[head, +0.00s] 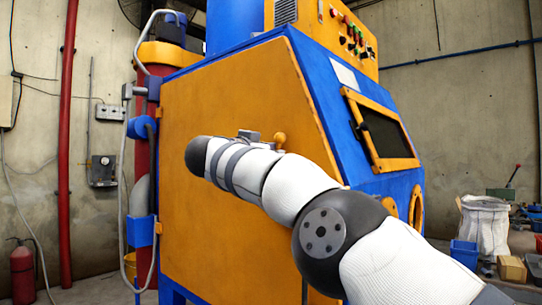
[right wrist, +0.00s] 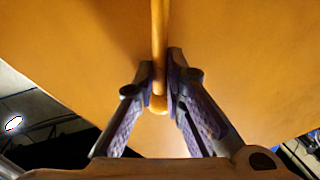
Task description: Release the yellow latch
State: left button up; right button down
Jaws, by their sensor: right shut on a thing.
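The yellow latch (right wrist: 158,45) shows in the right wrist view as a thin rod with a rounded end, running along the orange door panel. My right gripper (right wrist: 160,75) has one finger on each side of the rod and is shut on it near its rounded end. In the head view, a yellow knob of the latch (head: 280,141) shows just above my right arm, on the orange side door (head: 225,95) of the blue cabinet. The door lies flush in its frame. My right arm hides most of the gripper and latch there. My left gripper is not in view.
The cabinet has a slanted window (head: 385,132) on its right face and a control panel (head: 345,30) on top. A grey hose (head: 122,170) runs down its left side. A red fire extinguisher (head: 22,270) stands far left. A white sack (head: 484,225) and bins stand at right.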

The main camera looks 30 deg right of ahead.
jog(key=shift+w+a+n, duration=0.1)
jog(key=shift+w+n, duration=0.1)
jog(key=shift+n, duration=0.1)
jog(key=c, duration=1.7)
grip_release()
jog(key=shift+o, duration=0.2)
jog(key=shift+a, duration=0.1)
jog(key=v, duration=1.1)
jog(key=shift+s+a, duration=0.3)
jog(key=shift+f, duration=0.15)
